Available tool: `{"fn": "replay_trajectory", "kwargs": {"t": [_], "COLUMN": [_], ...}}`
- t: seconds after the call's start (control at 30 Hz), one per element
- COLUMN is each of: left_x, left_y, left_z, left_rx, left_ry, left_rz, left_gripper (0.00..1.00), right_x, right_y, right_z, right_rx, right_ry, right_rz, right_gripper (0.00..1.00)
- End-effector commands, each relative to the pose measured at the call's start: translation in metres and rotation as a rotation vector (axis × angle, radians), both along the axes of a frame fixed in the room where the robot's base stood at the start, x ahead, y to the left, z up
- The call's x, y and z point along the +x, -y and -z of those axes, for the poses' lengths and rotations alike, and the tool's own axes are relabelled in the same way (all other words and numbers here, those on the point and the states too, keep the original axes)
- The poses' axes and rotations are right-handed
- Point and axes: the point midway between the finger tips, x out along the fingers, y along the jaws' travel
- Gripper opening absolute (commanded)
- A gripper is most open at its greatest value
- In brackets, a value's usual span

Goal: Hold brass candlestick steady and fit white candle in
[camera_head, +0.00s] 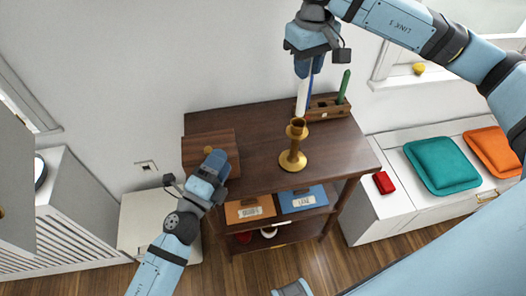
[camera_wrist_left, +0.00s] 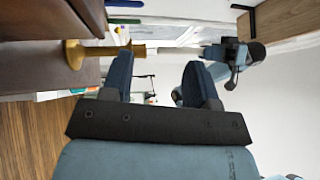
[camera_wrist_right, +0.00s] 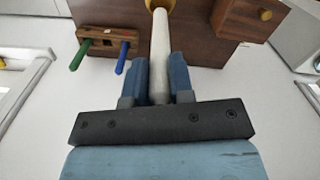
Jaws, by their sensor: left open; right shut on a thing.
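The brass candlestick (camera_head: 292,160) stands upright on the dark wooden table (camera_head: 258,130); it also shows in the left wrist view (camera_wrist_left: 88,52). My right gripper (camera_head: 304,72) is shut on the white candle (camera_head: 301,99) and holds it roughly upright above the candlestick's cup. In the right wrist view the candle (camera_wrist_right: 160,58) points toward the brass cup (camera_wrist_right: 157,4). My left gripper (camera_head: 215,160) is open and empty, left of the candlestick and not touching it.
A wooden rack (camera_head: 328,109) with a green and a blue candle stands behind the candlestick. A wooden box (camera_head: 208,143) with a knob stands at the table's left end, beside my left gripper. Orange (camera_head: 250,209) and blue (camera_head: 301,199) boxes lie on the shelf below.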

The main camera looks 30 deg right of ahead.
Motion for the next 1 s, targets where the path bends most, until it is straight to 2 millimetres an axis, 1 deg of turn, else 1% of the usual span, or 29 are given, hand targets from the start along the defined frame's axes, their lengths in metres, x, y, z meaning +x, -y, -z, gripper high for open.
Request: {"fn": "replay_trajectory", "kwargs": {"t": [0.03, 0.1, 0.2, 0.3, 0.33, 0.4, 0.5, 0.6, 0.77, 0.87, 1.0], "left_x": [0.000, -0.004, -0.009, -0.010, -0.009, -0.006, 0.000, 0.006, 0.010, 0.011, 0.015], "left_y": [0.021, 0.048, 0.079, 0.100, 0.104, 0.111, 0.114, 0.115, 0.121, 0.132, 0.155], "left_z": [-0.008, -0.012, -0.010, 0.001, 0.005, 0.014, 0.025, 0.031, 0.037, 0.042, 0.051], "left_rx": [0.088, 0.220, 0.416, 0.607, 0.661, 0.776, 0.906, 0.989, 1.036, 1.036, 1.033], "left_ry": [0.125, 0.301, 0.552, 0.784, 0.847, 0.974, 1.114, 1.201, 1.246, 1.246, 1.244], "left_rz": [0.060, 0.144, 0.260, 0.365, 0.391, 0.447, 0.505, 0.540, 0.561, 0.561, 0.560], "left_gripper": [0.54, 0.54, 0.54, 0.54, 0.54, 0.54, 0.54, 0.54, 0.54, 0.54, 0.54], "right_x": [0.000, 0.000, 0.000, 0.000, 0.000, 0.000, 0.000, 0.000, 0.000, 0.000, 0.000], "right_y": [0.000, 0.000, 0.000, 0.000, 0.000, 0.000, 0.000, 0.000, 0.000, 0.000, 0.000], "right_z": [0.000, 0.000, 0.000, 0.000, 0.000, 0.000, 0.000, 0.000, 0.000, 0.000, 0.000], "right_rx": [0.000, 0.000, 0.000, 0.000, 0.000, 0.000, 0.000, 0.000, 0.000, 0.000, 0.000], "right_ry": [0.000, 0.000, 0.000, 0.000, 0.000, 0.000, 0.000, 0.000, 0.000, 0.000, 0.000], "right_rz": [0.000, 0.000, 0.000, 0.000, 0.000, 0.000, 0.000, 0.000, 0.000, 0.000, 0.000], "right_gripper": [0.00, 0.00, 0.00, 0.00, 0.00, 0.00, 0.00, 0.00, 0.00, 0.00, 0.00]}}
